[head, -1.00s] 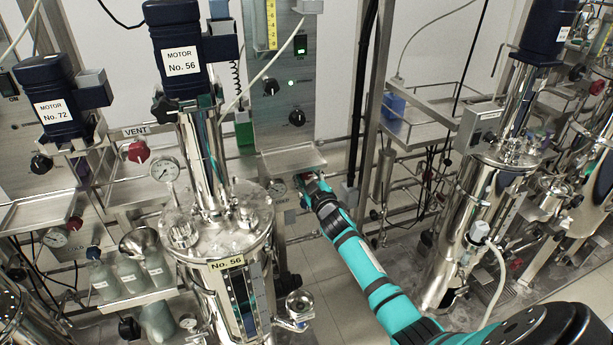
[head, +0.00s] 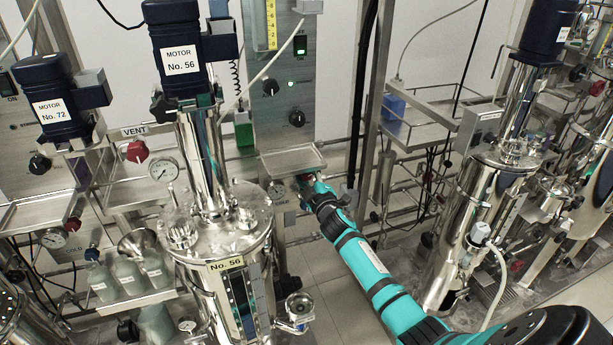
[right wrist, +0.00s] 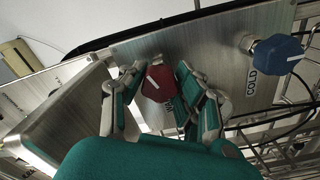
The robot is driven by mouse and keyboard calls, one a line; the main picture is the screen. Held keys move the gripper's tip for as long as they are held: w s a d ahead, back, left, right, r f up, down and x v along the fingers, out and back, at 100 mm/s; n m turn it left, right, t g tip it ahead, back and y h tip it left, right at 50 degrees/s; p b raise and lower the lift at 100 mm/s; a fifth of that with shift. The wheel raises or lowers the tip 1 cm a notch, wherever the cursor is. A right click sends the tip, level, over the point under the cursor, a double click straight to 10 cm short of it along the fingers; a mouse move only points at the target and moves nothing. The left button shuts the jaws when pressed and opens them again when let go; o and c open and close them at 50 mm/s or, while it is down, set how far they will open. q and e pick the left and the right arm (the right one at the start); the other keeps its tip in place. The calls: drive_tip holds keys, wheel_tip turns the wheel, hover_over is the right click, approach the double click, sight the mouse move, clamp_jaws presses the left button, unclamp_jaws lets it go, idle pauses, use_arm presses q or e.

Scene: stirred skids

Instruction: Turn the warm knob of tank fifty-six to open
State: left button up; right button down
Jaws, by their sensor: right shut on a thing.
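Tank fifty-six (head: 215,225) is the shiny steel vessel in the head view, with a "No. 56" plate (head: 226,264) and a motor (head: 180,55) above. In the right wrist view the red warm knob (right wrist: 157,83) sits on a steel panel; its label is partly hidden. My right gripper (right wrist: 155,88) is shut on this knob, with one teal finger on each side of it. In the head view my right gripper (head: 308,186) is small, under a steel tray behind the tank, and hides most of the knob. My left gripper is not in view.
A blue knob (right wrist: 278,53) marked COLD is to the right on the same panel. A small steel tray (head: 292,160) hangs just above my right gripper. Another steel tank (head: 470,225) stands at the right.

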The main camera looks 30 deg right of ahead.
drive_tip(key=shift+f, duration=0.1)
drive_tip(key=c, duration=0.9)
unclamp_jaws()
drive_tip(key=shift+s, duration=0.1)
drive_tip(key=v, duration=1.2)
